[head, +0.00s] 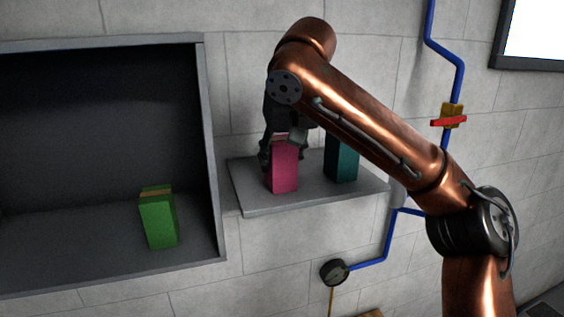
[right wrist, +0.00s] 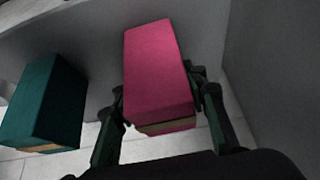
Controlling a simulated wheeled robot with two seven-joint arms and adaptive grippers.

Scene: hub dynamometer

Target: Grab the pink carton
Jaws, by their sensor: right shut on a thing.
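The pink carton (head: 284,172) stands upright on a grey wall shelf (head: 262,207) in the head view. My right gripper (head: 283,143) reaches down from above and is shut on the upper part of the pink carton. In the right wrist view the pink carton (right wrist: 156,72) sits between the two fingers (right wrist: 160,108), with a tan band near its end. I cannot tell whether its base touches the shelf. My left gripper is not in view.
A teal carton (head: 342,160) stands on the shelf just right of the pink one, partly behind my right arm. A green carton (head: 159,222) stands inside the dark open cabinet (head: 212,150) at left. A gauge (head: 334,272) and blue pipe (head: 388,245) are below the shelf.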

